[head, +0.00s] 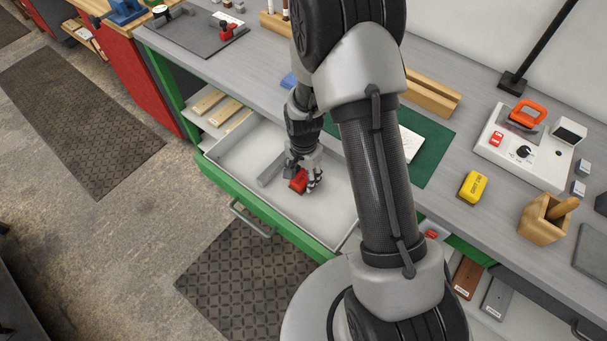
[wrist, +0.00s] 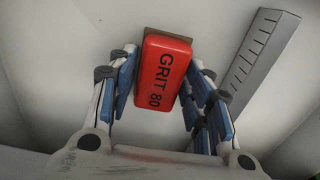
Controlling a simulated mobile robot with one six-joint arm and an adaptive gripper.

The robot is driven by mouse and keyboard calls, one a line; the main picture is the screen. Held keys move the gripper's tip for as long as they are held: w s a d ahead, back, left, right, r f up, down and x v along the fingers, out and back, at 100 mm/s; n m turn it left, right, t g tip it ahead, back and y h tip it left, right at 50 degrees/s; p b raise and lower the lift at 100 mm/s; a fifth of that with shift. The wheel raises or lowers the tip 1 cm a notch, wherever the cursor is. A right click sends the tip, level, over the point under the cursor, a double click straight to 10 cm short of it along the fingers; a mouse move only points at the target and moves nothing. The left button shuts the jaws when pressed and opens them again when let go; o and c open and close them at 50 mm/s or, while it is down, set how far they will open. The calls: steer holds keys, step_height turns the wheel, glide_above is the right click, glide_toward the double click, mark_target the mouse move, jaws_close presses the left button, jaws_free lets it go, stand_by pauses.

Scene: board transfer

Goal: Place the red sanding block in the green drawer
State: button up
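The red sanding block (head: 298,182), marked GRIT 80 with a brown base, is between my gripper's fingers over the green drawer's pale inside. It fills the middle of the wrist view (wrist: 166,70), its red top facing the camera. The green drawer (head: 268,213) is pulled out from the bench. My gripper (head: 302,176) reaches down into it, and its blue-padded fingers (wrist: 168,82) stand on both sides of the block. I cannot tell whether they press on it or whether the block touches the drawer floor.
A grey metal bar (head: 270,169) lies in the drawer left of the block, with bare floor around it. Wooden pieces (head: 220,105) sit on a shelf behind. A yellow block (head: 472,187) and a wooden box (head: 543,220) stand on the bench at right.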

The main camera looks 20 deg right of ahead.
steer(key=shift+o, duration=1)
step_height(320, 180, up, 13)
steer(key=p, duration=0.4)
step_height(320, 180, up, 9)
steer(key=n+t, duration=0.1)
steer(key=n, duration=0.1)
glide_above(304, 176)
steer(key=s, duration=0.2)
steer(key=s+r+n+t, duration=0.3)
steer(key=s+r+n, duration=0.5)
steer(key=s+r, duration=0.8)
steer(key=s, duration=0.3)
steer(key=shift+d+r+n+t, duration=0.15)
steer(key=shift+n+t, duration=0.15)
steer(key=shift+n, duration=0.1)
